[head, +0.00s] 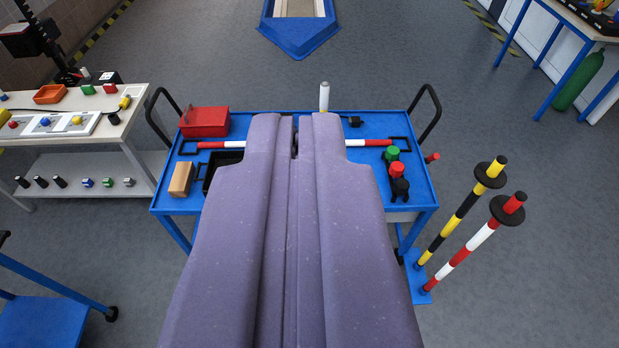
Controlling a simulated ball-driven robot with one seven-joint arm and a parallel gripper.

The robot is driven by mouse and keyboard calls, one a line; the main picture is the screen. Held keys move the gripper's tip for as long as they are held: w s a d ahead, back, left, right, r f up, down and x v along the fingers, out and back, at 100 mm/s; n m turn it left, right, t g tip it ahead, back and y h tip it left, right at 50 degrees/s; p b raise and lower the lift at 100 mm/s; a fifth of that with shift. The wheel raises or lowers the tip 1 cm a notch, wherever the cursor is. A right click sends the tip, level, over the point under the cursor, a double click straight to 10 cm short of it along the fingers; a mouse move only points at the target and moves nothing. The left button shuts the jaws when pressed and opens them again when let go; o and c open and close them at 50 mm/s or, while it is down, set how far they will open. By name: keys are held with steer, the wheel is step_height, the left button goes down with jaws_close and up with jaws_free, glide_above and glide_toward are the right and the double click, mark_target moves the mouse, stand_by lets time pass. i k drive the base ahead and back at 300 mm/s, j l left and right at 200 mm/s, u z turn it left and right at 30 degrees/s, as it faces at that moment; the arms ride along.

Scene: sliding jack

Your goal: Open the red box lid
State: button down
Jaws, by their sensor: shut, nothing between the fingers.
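The red box (205,123) sits at the far left corner of the blue cart (420,178). Its lid looks shut; the seam between lid and box is too small to make out. My gripper (295,130), purple and seen from behind, reaches forward over the middle of the cart. Its fingers are shut with nothing visible between them. It is to the right of the red box and apart from it. My gripper and arm hide the middle of the cart top.
A red-and-white rod (364,142) lies across the cart, partly hidden behind my gripper. A wooden block (181,178) and a black tray (209,178) are front left. A white cylinder (324,97) stands at the back. Striped poles (478,239) stand right; a workbench (130,128) is left.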

mark_target(192, 117)
steer(key=i+j, duration=0.5)
steer(key=i, duration=0.15)
steer(key=i+j, duration=0.55)
steer(key=i, duration=0.15)
steer(key=i+j, duration=0.5)
steer(key=i, duration=0.15)
steer(key=i+j, duration=0.5)
steer(key=i, duration=0.15)
